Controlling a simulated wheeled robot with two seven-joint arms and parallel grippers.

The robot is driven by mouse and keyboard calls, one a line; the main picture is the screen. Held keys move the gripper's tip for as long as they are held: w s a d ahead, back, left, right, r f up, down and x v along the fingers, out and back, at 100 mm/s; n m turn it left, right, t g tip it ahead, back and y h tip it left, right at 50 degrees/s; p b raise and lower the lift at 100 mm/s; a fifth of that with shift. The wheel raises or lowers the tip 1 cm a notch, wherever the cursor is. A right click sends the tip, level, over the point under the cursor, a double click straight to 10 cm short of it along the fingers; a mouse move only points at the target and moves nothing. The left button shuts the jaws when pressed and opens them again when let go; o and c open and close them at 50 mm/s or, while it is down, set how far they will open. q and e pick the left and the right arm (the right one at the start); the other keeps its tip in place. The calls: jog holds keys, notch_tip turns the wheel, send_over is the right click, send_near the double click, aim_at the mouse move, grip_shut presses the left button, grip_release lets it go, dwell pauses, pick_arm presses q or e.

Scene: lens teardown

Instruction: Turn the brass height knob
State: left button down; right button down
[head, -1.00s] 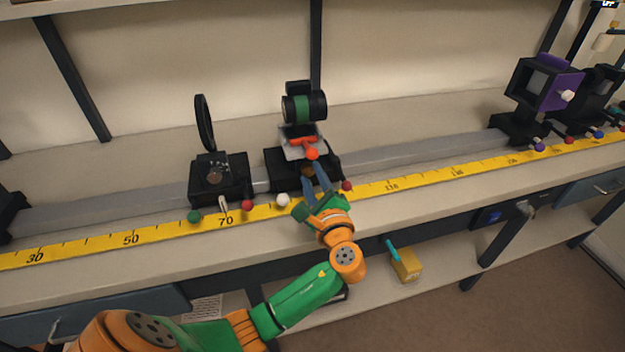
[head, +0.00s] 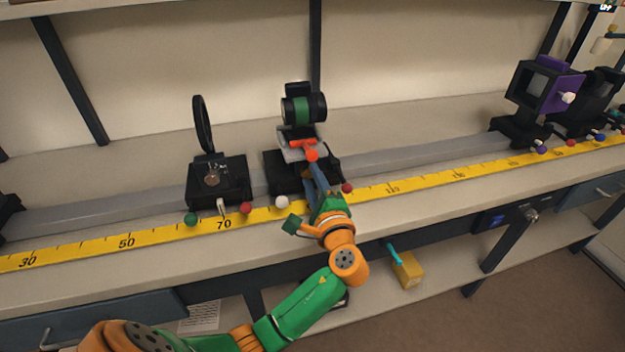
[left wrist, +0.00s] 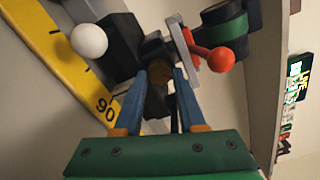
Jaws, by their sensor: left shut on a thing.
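The brass height knob (left wrist: 160,73) shows as a small brown-gold round part between my blue fingertips in the left wrist view. It is on the front of the black carriage (head: 285,172) that bears the green-banded black lens barrel (head: 303,109). My left gripper (head: 309,175) reaches up to this carriage from the front. In the left wrist view my left gripper (left wrist: 162,75) is shut on the knob, one finger on each side. In the head view the fingers mostly hide the knob. My right gripper is not in view.
An orange-red lever (head: 311,155) sits just above my fingertips. A white ball knob (head: 282,202) and a red one (head: 347,188) flank them. A round lens mount (head: 217,185) stands to the left. A yellow scale (head: 420,184) runs along the bench front.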

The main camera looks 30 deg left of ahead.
pick_arm(q)
jog(key=c, duration=0.5)
grip_release()
